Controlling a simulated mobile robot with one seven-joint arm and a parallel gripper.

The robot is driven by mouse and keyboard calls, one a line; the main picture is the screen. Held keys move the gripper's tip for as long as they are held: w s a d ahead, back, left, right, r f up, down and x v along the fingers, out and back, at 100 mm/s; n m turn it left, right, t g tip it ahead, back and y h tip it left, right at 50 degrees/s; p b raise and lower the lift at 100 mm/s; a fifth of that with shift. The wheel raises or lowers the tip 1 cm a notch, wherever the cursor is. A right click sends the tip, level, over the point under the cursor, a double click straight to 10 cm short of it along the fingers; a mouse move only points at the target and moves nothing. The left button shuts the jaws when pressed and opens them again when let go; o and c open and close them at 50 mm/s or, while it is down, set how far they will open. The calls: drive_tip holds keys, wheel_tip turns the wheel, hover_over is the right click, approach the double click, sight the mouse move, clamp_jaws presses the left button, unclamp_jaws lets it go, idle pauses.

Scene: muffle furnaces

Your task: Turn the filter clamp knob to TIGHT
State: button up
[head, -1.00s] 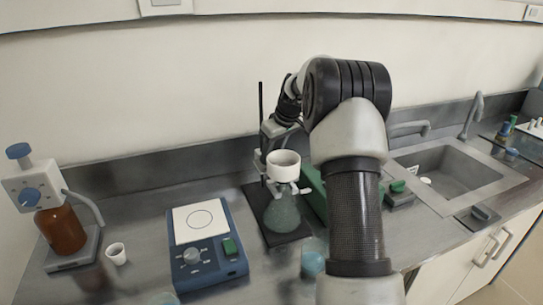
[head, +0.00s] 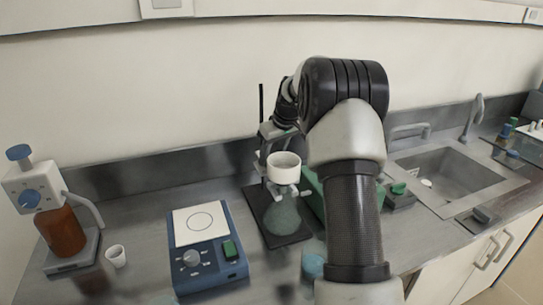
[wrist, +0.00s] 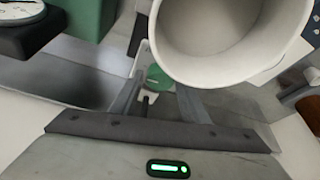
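The white filter funnel (head: 284,166) sits upright above a greenish flask (head: 282,214) on the stand's black base. A pale clamp part (head: 304,191) shows just below the funnel. In the wrist view, the funnel (wrist: 232,35) fills the upper right, and a small green round part (wrist: 157,77) with a short dark stub (wrist: 147,98) shows beside it; I cannot tell whether this is the clamp knob. My gripper (wrist: 158,101) is open, its two fingers apart on either side of the stub. I cannot tell whether they touch anything. No TIGHT mark is readable.
A green box (wrist: 89,15) with a gauge stands close at upper left in the wrist view. A blue hotplate (head: 208,250), brown bottle (head: 61,232) and small white cup (head: 116,256) stand left on the bench. The sink (head: 448,172) is at right.

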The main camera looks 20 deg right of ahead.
drive_tip(key=v, duration=1.7)
drive_tip(key=shift+s+r+p, duration=0.15)
drive_tip(key=shift+s+p, duration=0.05)
drive_tip(key=shift+p, duration=0.2)
